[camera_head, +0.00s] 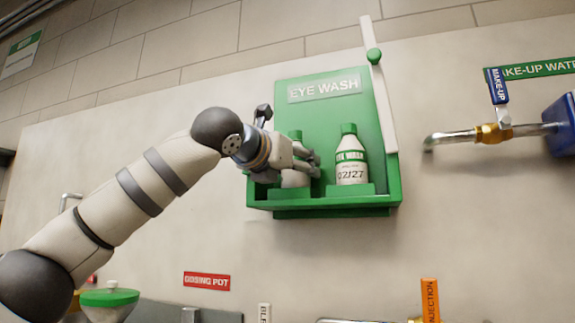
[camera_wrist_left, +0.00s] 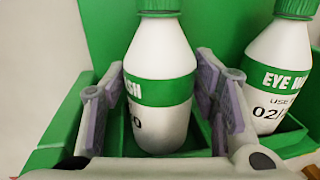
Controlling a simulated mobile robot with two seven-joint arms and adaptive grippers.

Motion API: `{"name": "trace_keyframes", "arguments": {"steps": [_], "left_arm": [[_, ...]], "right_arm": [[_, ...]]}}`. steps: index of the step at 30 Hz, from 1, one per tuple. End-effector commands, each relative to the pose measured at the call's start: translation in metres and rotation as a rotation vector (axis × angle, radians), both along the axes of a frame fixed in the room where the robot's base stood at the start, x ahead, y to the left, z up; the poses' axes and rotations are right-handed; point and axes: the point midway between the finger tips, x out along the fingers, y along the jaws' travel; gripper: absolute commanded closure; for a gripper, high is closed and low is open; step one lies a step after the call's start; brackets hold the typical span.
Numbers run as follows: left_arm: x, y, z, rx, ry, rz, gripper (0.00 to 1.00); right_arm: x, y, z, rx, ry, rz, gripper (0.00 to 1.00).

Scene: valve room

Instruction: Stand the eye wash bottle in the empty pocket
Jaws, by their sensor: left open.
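An eye wash bottle (camera_wrist_left: 160,75), white with a green cap and label band, stands upright in the left pocket of the green eye wash station (camera_head: 330,110). In the head view this bottle (camera_head: 296,179) is mostly hidden behind my left gripper (camera_head: 297,164). My left gripper is open, with one finger on each side of the bottle, as the left wrist view (camera_wrist_left: 155,108) shows. A small gap shows at the left finger; contact at the right finger is hard to tell. A second eye wash bottle (camera_head: 351,160) stands upright in the right pocket. My right gripper is not in view.
A white upright bar with a green knob (camera_head: 374,56) runs along the station's right side. A make-up water pipe with a brass fitting (camera_head: 490,133) is on the wall at the right. The wall below the station is clear down to the dosing pot sign (camera_head: 207,281).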

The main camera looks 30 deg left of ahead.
Motion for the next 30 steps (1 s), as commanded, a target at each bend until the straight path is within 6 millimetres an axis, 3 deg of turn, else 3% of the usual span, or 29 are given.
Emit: {"name": "trace_keyframes", "arguments": {"steps": [16,21,30], "left_arm": [[-0.103,-0.008,0.001,0.002,-0.004,0.000,0.46],[-0.117,-0.009,0.000,0.001,-0.001,0.001,0.46],[-0.118,-0.010,0.000,0.001,0.000,0.000,0.46]], "right_arm": [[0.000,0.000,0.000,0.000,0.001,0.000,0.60],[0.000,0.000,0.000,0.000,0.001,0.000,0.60],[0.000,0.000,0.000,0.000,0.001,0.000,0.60]]}}
